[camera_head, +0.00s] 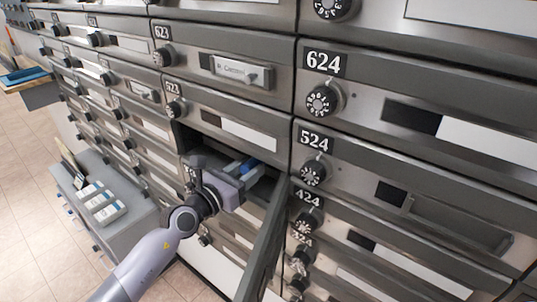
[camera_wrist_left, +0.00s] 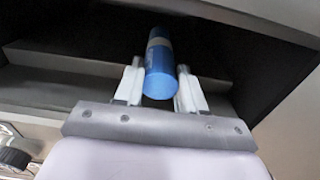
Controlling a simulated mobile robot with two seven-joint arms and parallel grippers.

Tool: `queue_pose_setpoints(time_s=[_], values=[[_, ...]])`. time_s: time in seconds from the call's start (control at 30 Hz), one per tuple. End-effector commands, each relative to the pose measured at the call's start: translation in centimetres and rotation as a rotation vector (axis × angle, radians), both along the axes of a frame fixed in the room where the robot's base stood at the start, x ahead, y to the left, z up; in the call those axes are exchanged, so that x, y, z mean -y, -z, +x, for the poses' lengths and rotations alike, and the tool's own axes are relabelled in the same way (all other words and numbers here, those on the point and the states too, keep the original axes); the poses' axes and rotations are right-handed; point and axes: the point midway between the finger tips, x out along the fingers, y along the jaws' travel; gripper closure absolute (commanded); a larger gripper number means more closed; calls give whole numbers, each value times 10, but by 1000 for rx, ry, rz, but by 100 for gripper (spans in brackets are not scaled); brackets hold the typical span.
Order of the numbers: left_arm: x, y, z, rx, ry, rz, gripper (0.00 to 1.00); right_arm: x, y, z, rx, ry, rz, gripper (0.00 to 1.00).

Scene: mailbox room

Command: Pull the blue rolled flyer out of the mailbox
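The blue rolled flyer (camera_wrist_left: 161,66) lies inside an open mailbox, its near end facing out; in the head view only a small blue part of it (camera_head: 248,164) shows. My left gripper (camera_wrist_left: 160,74) is at the mouth of this box, with one white finger on each side of the roll. The fingers look open, with narrow gaps between their tips and the roll; firm contact is not visible. In the head view the left gripper (camera_head: 240,172) reaches into the opening from the left. My right gripper is not in view.
The open mailbox door (camera_head: 264,245) hangs to the right of the opening. Closed boxes with dial knobs surround it, including box 524 (camera_head: 420,190) to the right. A grey cabinet (camera_head: 125,225) with small white-and-blue boxes (camera_head: 100,202) stands at lower left.

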Motion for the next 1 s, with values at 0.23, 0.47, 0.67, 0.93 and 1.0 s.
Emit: queue_pose_setpoints(time_s=[0.23, 0.47, 0.67, 0.93, 1.0], values=[[0, -1, 0, 1, -1, -1, 90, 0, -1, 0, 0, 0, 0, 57], [0, -7, 0, 0, 0, 0, 90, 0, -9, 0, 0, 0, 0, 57], [-5, -7, -6, -1, -1, 0, 90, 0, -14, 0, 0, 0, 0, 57], [-26, -7, -38, -1, -1, 2, 90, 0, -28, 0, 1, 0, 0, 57], [-31, -7, -46, -2, 0, 1, 90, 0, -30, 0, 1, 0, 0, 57]])
